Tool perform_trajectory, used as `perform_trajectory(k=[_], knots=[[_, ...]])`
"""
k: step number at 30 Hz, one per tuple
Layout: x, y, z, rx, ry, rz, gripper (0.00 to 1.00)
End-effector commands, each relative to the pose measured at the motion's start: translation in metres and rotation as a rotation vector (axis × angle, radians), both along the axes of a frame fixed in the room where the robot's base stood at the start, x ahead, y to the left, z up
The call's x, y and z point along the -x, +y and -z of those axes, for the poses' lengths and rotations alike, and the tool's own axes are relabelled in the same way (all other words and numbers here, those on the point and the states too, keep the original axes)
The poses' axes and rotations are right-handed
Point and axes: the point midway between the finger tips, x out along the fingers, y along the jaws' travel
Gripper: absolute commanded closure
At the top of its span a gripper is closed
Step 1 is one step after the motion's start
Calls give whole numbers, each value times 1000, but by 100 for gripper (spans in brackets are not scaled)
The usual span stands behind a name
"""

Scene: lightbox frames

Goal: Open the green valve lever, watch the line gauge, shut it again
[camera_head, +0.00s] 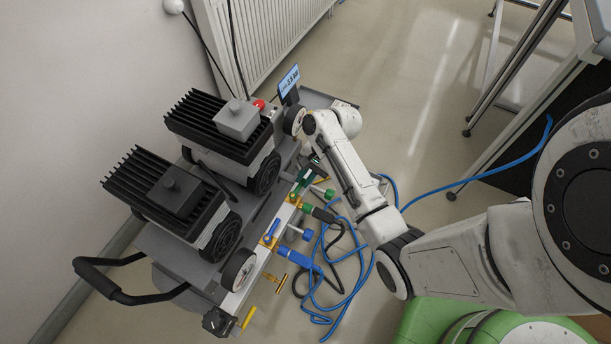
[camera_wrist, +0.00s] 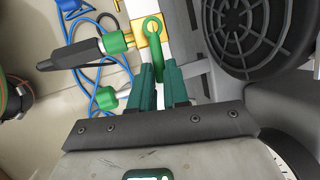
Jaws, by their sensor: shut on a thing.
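My gripper (camera_wrist: 161,75) has two dark green fingers. In the wrist view they close from either side on the green valve lever (camera_wrist: 153,25), whose rounded loop shows above the fingertips beside a brass valve body. The lever's lower part is between the fingers. In the head view my gripper (camera_head: 309,176) is at the far end of the valve row, and the lever there is too small and covered to tell its angle. A blue-lit display (camera_head: 289,80) stands above the cart; its digits are too small to read surely. A round dial (camera_head: 238,269) sits at the cart's near end.
Two black-finned pumps (camera_head: 219,125) fill the grey cart. A blue lever (camera_head: 272,230) and blue and yellow fittings line the row nearer me. A green fitting (camera_wrist: 117,42) with a black hose is beside the gripped valve. Blue hose (camera_head: 335,270) lies looped on the floor.

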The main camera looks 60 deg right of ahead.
Motion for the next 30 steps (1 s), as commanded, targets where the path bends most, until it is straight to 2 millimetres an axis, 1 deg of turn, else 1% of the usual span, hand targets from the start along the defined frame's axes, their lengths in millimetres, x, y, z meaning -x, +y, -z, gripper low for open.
perform_trajectory(k=[1,3,11,16,20,26,27,30], knots=[[0,0,0,0,0,0,94],[0,0,0,0,0,0,100],[0,0,-1,-1,1,-6,100],[-4,-1,-4,0,3,-60,100],[-5,-1,-1,-1,2,-98,100],[-5,-1,0,-1,0,-98,100],[-5,-1,0,-1,0,-98,84],[-5,-1,0,-1,0,-98,74]])
